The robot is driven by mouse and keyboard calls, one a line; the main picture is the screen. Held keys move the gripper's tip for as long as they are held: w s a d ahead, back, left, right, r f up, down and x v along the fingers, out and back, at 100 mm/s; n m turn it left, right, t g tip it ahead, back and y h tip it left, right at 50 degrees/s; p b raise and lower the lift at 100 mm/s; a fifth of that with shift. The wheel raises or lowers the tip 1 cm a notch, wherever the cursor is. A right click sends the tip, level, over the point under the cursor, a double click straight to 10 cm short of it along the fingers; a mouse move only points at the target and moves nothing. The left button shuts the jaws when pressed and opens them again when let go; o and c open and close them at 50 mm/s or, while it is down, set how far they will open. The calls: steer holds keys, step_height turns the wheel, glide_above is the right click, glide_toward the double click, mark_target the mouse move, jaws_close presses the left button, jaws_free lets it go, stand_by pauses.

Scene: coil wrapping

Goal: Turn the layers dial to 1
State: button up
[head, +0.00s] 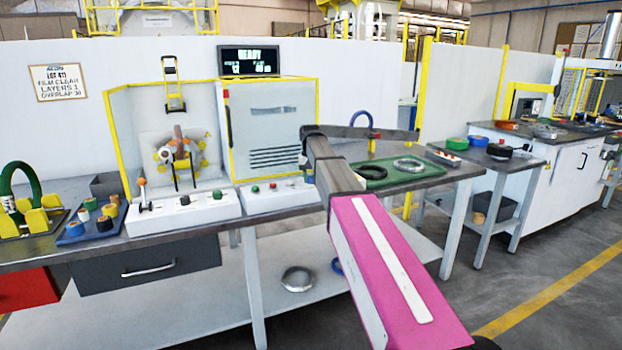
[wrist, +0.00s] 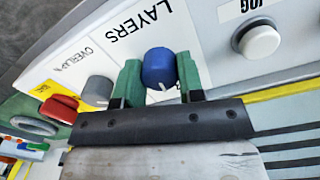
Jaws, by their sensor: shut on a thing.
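In the wrist view the blue layers dial (wrist: 158,66) sits on a white panel beside the upside-down word LAYERS (wrist: 135,22). My gripper (wrist: 160,84) has its green fingers on either side of the dial and is shut on it. A short white mark on the dial points toward the lower edge of the picture. The dial's scale is mostly hidden behind my gripper. In the head view my pink arm reaches toward the bench, and the dial and fingertips are hidden. A wall sign (head: 60,83) reads LAYERS 1.
In the wrist view a grey overlap knob (wrist: 97,90) and a red knob (wrist: 60,106) are close by on one side, and a white JOG button (wrist: 260,42) on the other. In the head view a display (head: 249,61) reads READY. A green tray (head: 425,181) lies on the bench.

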mark_target(311, 177)
steer(key=n, duration=1.3)
steer(key=shift+n, duration=0.4)
stand_by(0.3)
steer(key=o, duration=0.9)
step_height(311, 177, up, 11)
steer(key=shift+s+f, duration=0.1)
